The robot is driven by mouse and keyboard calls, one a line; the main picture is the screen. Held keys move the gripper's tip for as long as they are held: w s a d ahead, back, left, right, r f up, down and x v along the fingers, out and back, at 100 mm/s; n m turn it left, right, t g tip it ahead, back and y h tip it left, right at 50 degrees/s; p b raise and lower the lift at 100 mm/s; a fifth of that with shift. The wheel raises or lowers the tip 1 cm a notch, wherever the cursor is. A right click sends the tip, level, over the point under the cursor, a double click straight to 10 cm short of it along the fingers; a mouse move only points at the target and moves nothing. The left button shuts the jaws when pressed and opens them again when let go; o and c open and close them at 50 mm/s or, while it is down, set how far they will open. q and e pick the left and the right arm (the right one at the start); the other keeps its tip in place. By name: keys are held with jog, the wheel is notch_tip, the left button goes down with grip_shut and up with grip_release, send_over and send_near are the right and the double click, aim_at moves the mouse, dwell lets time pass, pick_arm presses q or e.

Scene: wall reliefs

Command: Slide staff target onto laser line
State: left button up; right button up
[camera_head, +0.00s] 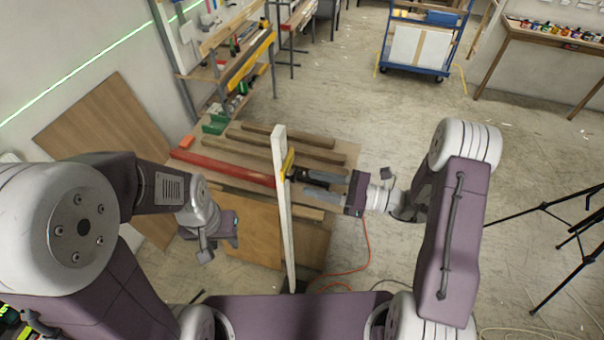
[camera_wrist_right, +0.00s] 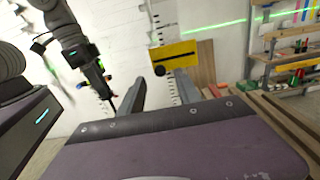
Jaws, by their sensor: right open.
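A white staff (camera_head: 283,215) stands upright in front of me; its dark markings show in the right wrist view (camera_wrist_right: 156,30). A yellow target (camera_head: 288,163) with a dark round knob is on the staff; it also shows in the right wrist view (camera_wrist_right: 182,53). The green laser line (camera_head: 100,60) runs across the left wall. In the right wrist view the laser line (camera_wrist_right: 250,20) lies higher than the target. My right gripper (camera_head: 298,183) is open, its fingers pointing at the staff near the target. My left gripper (camera_head: 232,231) is left of the staff, apart from it; its fingers are unclear.
A low worktable carries wooden beams (camera_head: 290,148) and a red bar (camera_head: 222,168) behind the staff. A shelf bench (camera_head: 235,65) stands farther back. A blue cart (camera_head: 418,45) is at the back. Black tripod legs (camera_head: 560,215) stand at right. Open floor lies right of the table.

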jog(key=p+x, duration=0.1)
jog(key=x, duration=0.3)
grip_shut()
dwell(1.4)
